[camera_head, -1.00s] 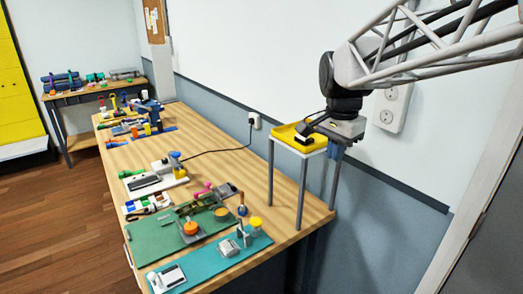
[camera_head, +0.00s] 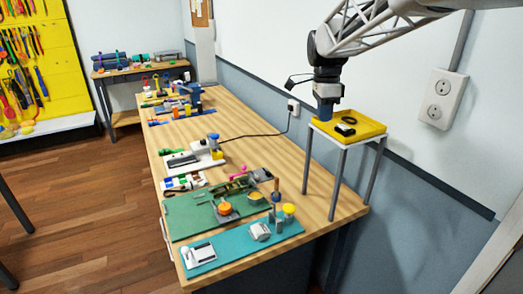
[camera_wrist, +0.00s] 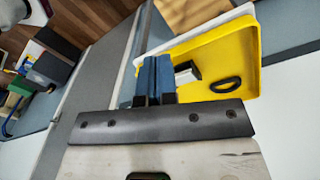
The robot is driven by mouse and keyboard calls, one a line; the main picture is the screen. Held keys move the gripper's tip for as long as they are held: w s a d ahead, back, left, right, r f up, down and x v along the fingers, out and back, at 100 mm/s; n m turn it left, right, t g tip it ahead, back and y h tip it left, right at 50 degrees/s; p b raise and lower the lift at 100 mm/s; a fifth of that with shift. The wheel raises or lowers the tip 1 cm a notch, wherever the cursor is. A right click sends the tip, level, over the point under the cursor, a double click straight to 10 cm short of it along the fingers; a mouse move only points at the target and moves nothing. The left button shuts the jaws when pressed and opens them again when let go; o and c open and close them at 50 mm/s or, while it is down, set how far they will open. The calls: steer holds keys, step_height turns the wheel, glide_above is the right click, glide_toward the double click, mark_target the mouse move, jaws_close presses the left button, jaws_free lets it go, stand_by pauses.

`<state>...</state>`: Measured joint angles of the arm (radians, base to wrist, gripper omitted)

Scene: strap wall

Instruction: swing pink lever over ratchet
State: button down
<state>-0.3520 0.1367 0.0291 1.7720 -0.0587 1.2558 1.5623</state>
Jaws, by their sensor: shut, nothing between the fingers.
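A small pink part (camera_head: 238,173), which looks like the pink lever, lies at the back edge of the green board (camera_head: 187,217) on the workbench. A grey piece (camera_head: 261,174), possibly the ratchet, sits beside it at the right; they are too small to tell how they join. The pink part cannot be made out in the wrist view.
The yellow tray (camera_head: 371,127) stands on tall legs at the bench's right, holding a black loop (camera_wrist: 226,84) and a small block (camera_wrist: 186,72). A teal board (camera_head: 208,266) lies in front. A black cable (camera_head: 255,135) runs to a wall socket. Bare wood lies left of the tray legs.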

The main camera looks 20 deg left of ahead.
steer(key=w+a+f+m+g+h, duration=0.1)
steer(key=w+a+f+m, duration=0.25)
steer(key=w+a, duration=0.45)
steer(key=w+a+f+m, duration=0.2)
steer(key=w+a+f, duration=0.2)
steer(key=a, duration=0.7)
steer(key=w+a+f+m, duration=0.1)
steer(key=a+f+m, duration=0.1)
steer(key=a+f, duration=0.3)
steer(key=w+a+f+m+h, duration=0.1)
steer(key=a+f, duration=0.5)
steer(key=a, duration=0.7)
steer(key=w+m, duration=0.1)
steer(key=m, duration=0.1)
steer(key=shift+w+a+m+g, duration=0.3)
steer(key=shift+a+m, duration=0.05)
steer(key=shift+a, duration=0.05)
steer(key=x, duration=0.9)
steer(key=shift+d+f, duration=0.1)
steer(key=shift+f, duration=0.25)
steer(key=shift+s+d+f, duration=0.2)
steer(key=shift+s+d, duration=0.4)
steer(key=shift+d, duration=0.25)
steer(key=shift+s+d+f, duration=0.25)
steer(key=shift+s+d, duration=0.3)
steer(key=shift+d, duration=0.3)
